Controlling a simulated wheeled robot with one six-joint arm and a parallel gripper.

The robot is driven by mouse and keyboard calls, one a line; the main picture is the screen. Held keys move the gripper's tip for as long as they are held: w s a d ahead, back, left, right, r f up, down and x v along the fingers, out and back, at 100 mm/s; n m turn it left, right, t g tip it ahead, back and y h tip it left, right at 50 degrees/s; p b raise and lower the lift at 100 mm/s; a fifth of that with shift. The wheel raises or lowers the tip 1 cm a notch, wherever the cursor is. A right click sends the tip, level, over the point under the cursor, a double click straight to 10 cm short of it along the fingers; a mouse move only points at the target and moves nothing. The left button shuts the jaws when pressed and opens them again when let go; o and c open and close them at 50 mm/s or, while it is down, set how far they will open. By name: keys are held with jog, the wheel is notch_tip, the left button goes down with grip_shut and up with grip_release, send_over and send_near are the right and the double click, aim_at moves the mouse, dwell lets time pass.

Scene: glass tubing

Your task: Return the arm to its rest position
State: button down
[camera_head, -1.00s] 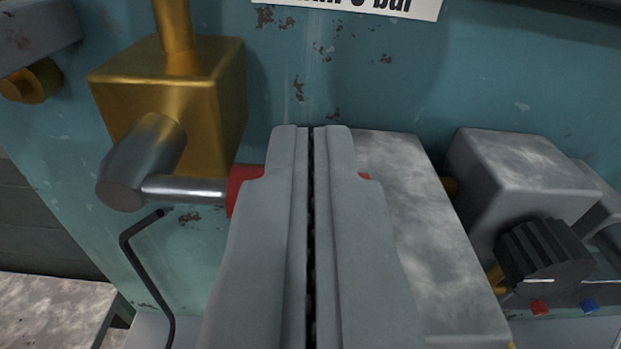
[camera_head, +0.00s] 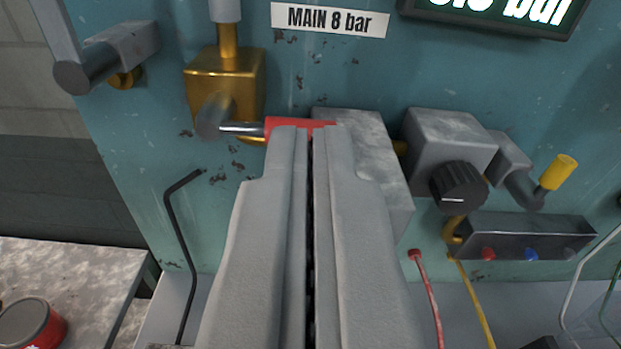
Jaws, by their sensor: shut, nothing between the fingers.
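My gripper (camera_head: 311,130) fills the lower middle of the view, its two grey fingers pressed together with nothing between them. Beyond the fingertips is a red-handled valve lever (camera_head: 285,124), lying level, with a metal shaft that joins a brass valve block (camera_head: 225,85). The fingers hide part of the red handle. I cannot tell from this view whether the fingertips touch it.
A teal panel (camera_head: 350,85) stands ahead with a "MAIN 8 bar" label (camera_head: 330,20). On it are a grey box (camera_head: 375,150), a regulator with a black knob (camera_head: 458,186) and a yellow-handled valve (camera_head: 558,172). A hooked black rod (camera_head: 180,250) stands at left. A red can (camera_head: 35,325) sits lower left.

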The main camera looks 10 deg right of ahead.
jog(key=shift+s, duration=0.2)
dwell(0.4)
jog(key=s+d+f, duration=0.4)
jog(key=s+f, duration=0.4)
jog(key=s, duration=0.3)
jog(key=s+d+f+y, duration=0.1)
jog(key=s+d+f, duration=0.4)
jog(key=s+f, duration=0.3)
jog(key=s+d+f, duration=0.4)
jog(key=s+f, duration=0.4)
jog(key=s, duration=0.6)
jog(key=shift+s+d+f+y, duration=0.15)
jog(key=shift+s+f+y, duration=0.15)
jog(key=shift+s, duration=0.1)
